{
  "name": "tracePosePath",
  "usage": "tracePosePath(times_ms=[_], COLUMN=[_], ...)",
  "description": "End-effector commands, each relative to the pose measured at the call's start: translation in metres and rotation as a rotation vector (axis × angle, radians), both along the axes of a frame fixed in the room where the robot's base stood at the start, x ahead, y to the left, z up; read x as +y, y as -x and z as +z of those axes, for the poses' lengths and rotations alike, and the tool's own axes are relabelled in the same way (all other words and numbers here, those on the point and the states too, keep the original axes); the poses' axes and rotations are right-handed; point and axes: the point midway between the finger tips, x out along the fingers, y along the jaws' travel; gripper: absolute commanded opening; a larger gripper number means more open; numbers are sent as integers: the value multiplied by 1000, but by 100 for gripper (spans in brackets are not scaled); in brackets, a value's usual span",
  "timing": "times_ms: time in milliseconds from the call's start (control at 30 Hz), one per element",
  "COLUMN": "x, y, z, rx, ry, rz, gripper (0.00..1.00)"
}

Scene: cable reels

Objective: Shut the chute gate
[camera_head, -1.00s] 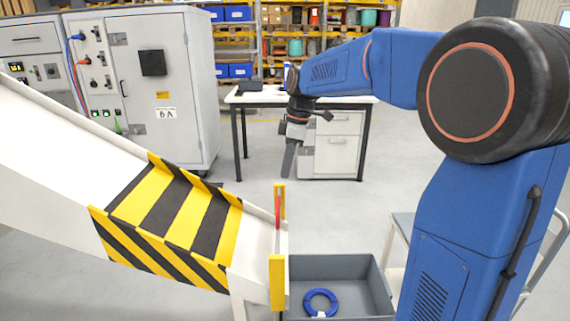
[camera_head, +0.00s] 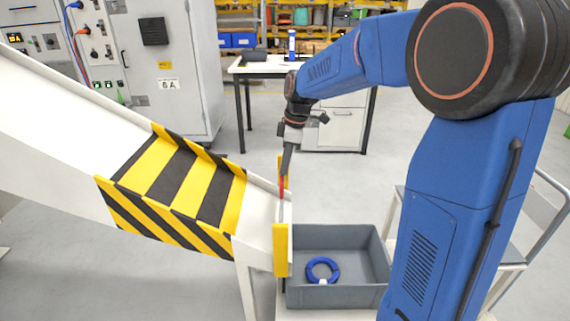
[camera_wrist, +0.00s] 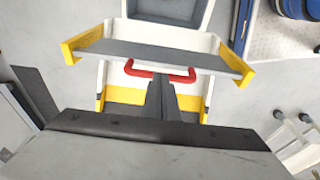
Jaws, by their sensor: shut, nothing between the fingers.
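The chute (camera_head: 70,130) slopes down from the left, with a yellow-and-black striped cover (camera_head: 180,185). At its lower end stand yellow posts (camera_head: 281,250) with the grey gate plate (camera_wrist: 150,54) between them. A red handle (camera_head: 282,187) is on the gate; it also shows as a bar in the wrist view (camera_wrist: 181,77). My gripper (camera_head: 286,174) is shut and empty, pointing down with its tips at the handle. In the wrist view my fingers (camera_wrist: 161,80) overlap the middle of the bar. I cannot tell whether they touch it.
A white desk (camera_head: 310,68) and a grey cabinet (camera_head: 165,75) stand behind. Open floor lies between them and the chute.

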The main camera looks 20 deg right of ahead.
Motion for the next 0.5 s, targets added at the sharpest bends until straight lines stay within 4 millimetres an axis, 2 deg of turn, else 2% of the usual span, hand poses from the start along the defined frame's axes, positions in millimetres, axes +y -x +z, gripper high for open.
tracePosePath(times_ms=[167, 500], x=[0, 0], y=[0, 0], z=[-5, -78], rx=[1, 3], ry=[0, -1], rz=[0, 0], gripper=[0, 0])
